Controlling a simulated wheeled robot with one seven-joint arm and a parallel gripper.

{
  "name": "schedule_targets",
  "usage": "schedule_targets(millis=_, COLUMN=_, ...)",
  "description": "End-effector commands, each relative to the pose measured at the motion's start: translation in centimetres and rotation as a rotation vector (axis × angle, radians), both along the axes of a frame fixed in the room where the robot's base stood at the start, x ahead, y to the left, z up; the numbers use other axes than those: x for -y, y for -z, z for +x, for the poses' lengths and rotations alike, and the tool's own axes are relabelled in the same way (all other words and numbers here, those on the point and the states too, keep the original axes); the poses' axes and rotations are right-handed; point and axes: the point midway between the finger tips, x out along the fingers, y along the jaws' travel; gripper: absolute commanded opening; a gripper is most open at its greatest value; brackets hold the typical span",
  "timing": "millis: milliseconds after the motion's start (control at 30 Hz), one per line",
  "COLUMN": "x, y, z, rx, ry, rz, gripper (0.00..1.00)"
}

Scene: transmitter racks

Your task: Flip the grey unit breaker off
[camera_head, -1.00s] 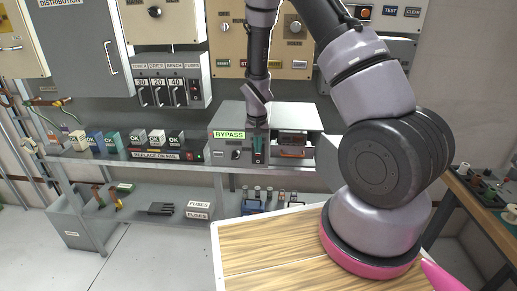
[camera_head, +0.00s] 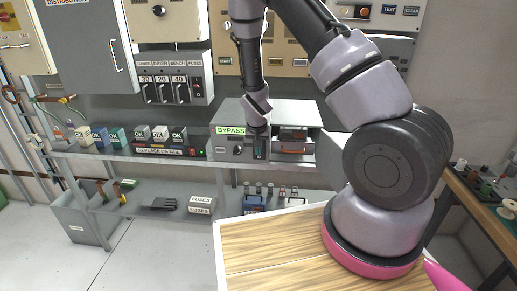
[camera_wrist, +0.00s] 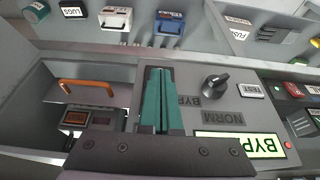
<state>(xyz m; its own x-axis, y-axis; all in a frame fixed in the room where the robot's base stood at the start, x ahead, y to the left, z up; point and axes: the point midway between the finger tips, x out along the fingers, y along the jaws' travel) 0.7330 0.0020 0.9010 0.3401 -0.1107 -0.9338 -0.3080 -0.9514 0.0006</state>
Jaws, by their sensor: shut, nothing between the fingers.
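The grey unit (camera_head: 275,110) is a box on the shelf with a lit green BYPASS label (camera_head: 230,130) on its front. In the wrist view its front shows a black rotary knob (camera_wrist: 215,84) with NORM and BYP lettering, and the lit label (camera_wrist: 240,144). My gripper (camera_head: 259,151) is at the unit's front, just right of the knob in the head view. In the wrist view its teal fingers (camera_wrist: 158,100) are together with nothing between them, over a dark strip of the front. The breaker lever is not clearly visible; the fingers cover that strip. I cannot tell whether they touch it.
Beside the strip, a recessed bay holds an orange handle (camera_wrist: 93,87) and small display windows (camera_wrist: 88,118). A grey door panel (camera_head: 332,160) stands at the unit's right. Fuse blocks (camera_head: 160,134) line the shelf to the left. A wooden-topped surface (camera_head: 260,255) is in front.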

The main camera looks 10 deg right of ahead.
Motion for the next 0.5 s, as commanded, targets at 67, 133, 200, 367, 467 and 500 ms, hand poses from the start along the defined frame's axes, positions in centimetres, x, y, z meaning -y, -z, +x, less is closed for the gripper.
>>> schedule_targets(millis=67, x=-0.14, y=0.21, z=-0.27, rx=0.045, ry=-0.004, rz=-0.019, gripper=0.00)
schedule_targets(millis=133, x=-0.16, y=0.34, z=-0.33, rx=0.089, ry=-0.005, rz=-0.033, gripper=0.00)
schedule_targets(millis=200, x=-0.04, y=0.35, z=-0.19, rx=0.098, ry=0.001, rz=-0.031, gripper=0.00)
schedule_targets(millis=367, x=-0.09, y=0.66, z=-0.31, rx=0.096, ry=0.002, rz=-0.030, gripper=0.00)
schedule_targets(millis=467, x=-0.12, y=0.79, z=-0.35, rx=0.096, ry=0.002, rz=-0.030, gripper=0.00)
schedule_targets(millis=500, x=-0.13, y=0.78, z=-0.36, rx=0.096, ry=0.002, rz=-0.030, gripper=0.00)
